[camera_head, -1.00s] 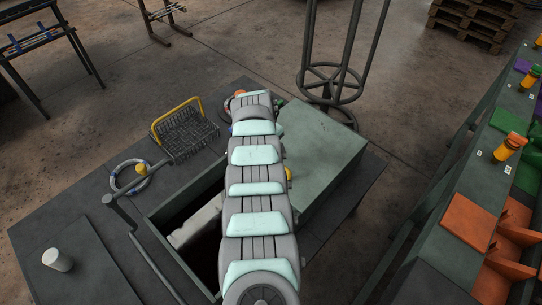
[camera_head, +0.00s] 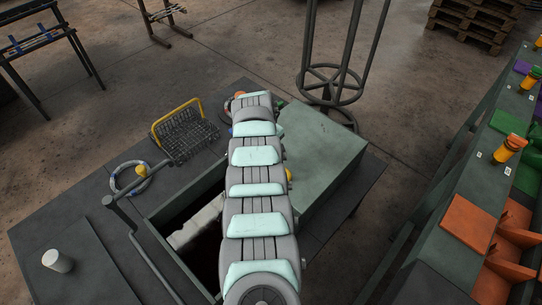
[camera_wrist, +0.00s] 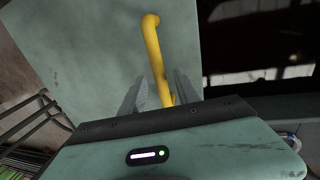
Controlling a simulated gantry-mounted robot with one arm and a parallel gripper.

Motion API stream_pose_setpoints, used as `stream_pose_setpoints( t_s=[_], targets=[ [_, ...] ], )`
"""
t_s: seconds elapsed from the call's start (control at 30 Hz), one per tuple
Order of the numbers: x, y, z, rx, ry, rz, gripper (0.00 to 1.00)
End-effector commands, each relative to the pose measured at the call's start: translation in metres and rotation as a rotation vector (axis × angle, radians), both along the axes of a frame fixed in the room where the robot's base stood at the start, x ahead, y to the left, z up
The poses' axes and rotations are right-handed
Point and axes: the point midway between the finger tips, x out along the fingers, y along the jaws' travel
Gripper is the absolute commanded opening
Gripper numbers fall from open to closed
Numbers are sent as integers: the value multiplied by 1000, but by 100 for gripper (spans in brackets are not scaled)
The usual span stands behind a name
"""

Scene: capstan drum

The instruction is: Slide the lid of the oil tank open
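The oil tank is a green box (camera_head: 147,221) with a dark opening at its left side. A flat green lid (camera_head: 325,140) lies to the right of the opening, and the opening is partly uncovered. The lid also fills the upper left of the wrist view (camera_wrist: 85,50). A yellow handle (camera_wrist: 152,42) stands on it. My gripper (camera_wrist: 160,90) has its two fingers on either side of the handle, with a gap showing beside it, so it looks open around the handle. In the head view my arm hides the gripper and much of the tank's middle.
A wire basket (camera_head: 187,137) with a yellow handle, a coiled ring (camera_head: 122,190) and a white cylinder (camera_head: 57,260) are on the dark platform left of the tank. A metal frame stand (camera_head: 335,85) is behind. A bench with orange and green bins (camera_head: 470,222) is at right.

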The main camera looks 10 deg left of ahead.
Motion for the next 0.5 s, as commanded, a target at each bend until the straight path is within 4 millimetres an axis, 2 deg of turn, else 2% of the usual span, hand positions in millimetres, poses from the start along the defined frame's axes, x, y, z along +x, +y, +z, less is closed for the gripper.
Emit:
stream_pose_setpoints(
  t_s=[0.27, 0.43, 0.5],
  targets=[
    [-4, 1, 32, -1, 0, -1, 38],
    [-9, 3, 67, -3, -1, -1, 38],
    [-10, 7, 71, -2, 1, 1, 38]
  ],
)
